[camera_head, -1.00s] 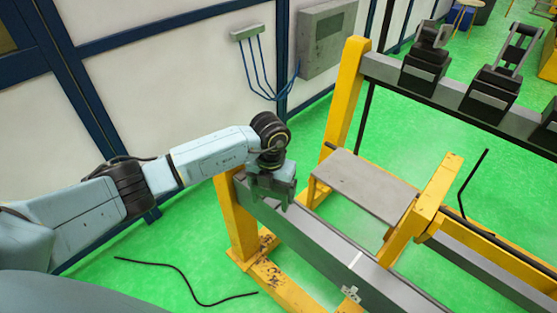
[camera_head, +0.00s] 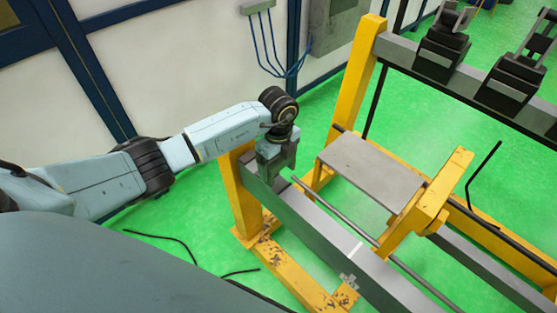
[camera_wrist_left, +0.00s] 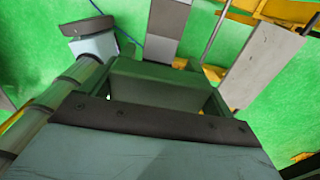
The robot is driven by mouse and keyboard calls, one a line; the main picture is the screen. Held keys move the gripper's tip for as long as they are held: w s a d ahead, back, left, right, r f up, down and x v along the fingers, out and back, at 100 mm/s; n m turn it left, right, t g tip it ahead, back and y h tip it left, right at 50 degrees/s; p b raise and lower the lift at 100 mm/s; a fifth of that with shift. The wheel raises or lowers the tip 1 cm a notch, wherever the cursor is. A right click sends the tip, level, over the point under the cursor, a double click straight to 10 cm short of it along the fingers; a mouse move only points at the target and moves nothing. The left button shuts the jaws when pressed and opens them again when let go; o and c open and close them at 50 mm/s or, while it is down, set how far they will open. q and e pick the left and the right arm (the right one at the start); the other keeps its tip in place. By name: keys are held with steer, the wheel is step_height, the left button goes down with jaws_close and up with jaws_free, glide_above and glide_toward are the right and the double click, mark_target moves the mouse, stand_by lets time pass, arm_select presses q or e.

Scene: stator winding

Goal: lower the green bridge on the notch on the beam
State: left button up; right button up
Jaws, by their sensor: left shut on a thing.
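My left gripper (camera_head: 276,160) is over the left end of the long grey beam (camera_head: 320,236), pointing down. It is shut on the green bridge (camera_wrist_left: 160,85), a dark green block that shows in the left wrist view just beyond the gripper's dark plate. In the head view the bridge is hard to tell from the grey-green gripper. Whether its underside touches the beam is hidden. A notch cannot be made out under the gripper. My right gripper is not in view.
A yellow post (camera_head: 241,196) carries the beam's left end. A thin rod (camera_head: 335,212) runs along the beam. A flat grey plate (camera_head: 370,170) lies right of the gripper. Black clamps (camera_head: 441,50) sit on the rear rail. Green floor is open at left.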

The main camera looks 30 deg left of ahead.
mark_target(278, 184)
arm_select(q)
step_height(278, 184, down, 4)
steer(key=b, duration=0.3)
steer(key=shift+r, duration=0.2)
stand_by(0.4)
steer(key=shift+f, duration=0.35)
steer(key=shift+f+b, duration=0.95)
steer(key=shift+f, duration=0.55)
steer(key=shift+f, duration=0.15)
steer(key=shift+f+b, duration=0.6)
steer(key=shift+f, duration=0.15)
